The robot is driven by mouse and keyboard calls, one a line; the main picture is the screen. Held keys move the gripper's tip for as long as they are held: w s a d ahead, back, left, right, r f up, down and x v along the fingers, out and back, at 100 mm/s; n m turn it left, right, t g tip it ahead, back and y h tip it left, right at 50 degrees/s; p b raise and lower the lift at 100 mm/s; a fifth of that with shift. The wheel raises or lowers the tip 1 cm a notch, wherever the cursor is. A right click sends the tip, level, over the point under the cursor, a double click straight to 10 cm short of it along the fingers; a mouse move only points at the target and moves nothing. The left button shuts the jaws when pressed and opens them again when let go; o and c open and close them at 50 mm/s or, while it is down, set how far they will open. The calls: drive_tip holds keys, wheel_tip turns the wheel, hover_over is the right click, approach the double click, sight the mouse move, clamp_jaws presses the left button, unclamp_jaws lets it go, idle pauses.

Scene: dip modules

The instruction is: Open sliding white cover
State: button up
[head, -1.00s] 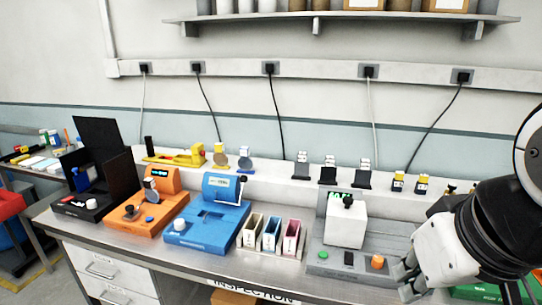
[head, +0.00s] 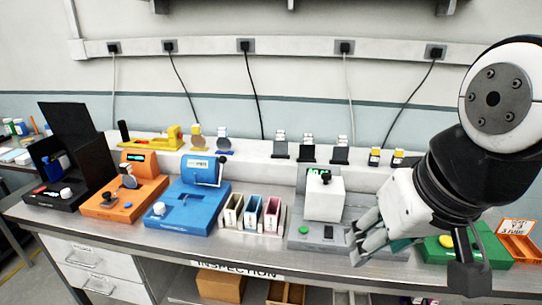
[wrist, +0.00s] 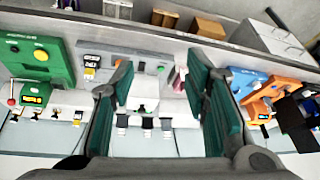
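The white cover (head: 323,200) is a box-shaped block with a black knob on top. It sits on a grey device (head: 303,232) with a green display behind it. My gripper (head: 362,238) is to the right of the cover and nearer the front, over the right part of the grey device. Its fingers hide that part of the device in the head view. In the wrist view my gripper (wrist: 158,62) has its two teal-padded fingers wide apart with nothing between them. The cover (wrist: 146,88) shows beyond the fingers, apart from them.
Three small coloured bins (head: 252,213) stand left of the grey device. A blue machine (head: 190,215) and an orange machine (head: 125,200) are further left. A green device (head: 440,250) is to the right, under my arm. Small modules stand on the raised shelf behind.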

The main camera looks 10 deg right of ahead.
drive_tip(key=w+a+f+m+g+y+b, duration=0.15)
drive_tip(key=w+f+m+g+y, duration=0.25)
drive_tip(key=w+m, duration=0.55)
drive_tip(key=m+t+y+b, duration=0.3)
drive_tip(key=m+t+y, duration=0.7)
drive_tip(key=m, duration=0.4)
approach(326, 174)
drive_tip(key=shift+g+y, duration=0.4)
drive_tip(key=shift+g, duration=0.1)
drive_tip(key=x, duration=0.5)
drive_tip(key=p+x, duration=0.1)
drive_tip(key=x, duration=0.4)
drive_tip(key=shift+w+d+f+p, duration=0.1)
drive_tip(key=shift+w+d+p, duration=0.05)
drive_tip(key=shift+w+p, duration=0.15)
drive_tip(key=shift+c, duration=0.4)
clamp_jaws()
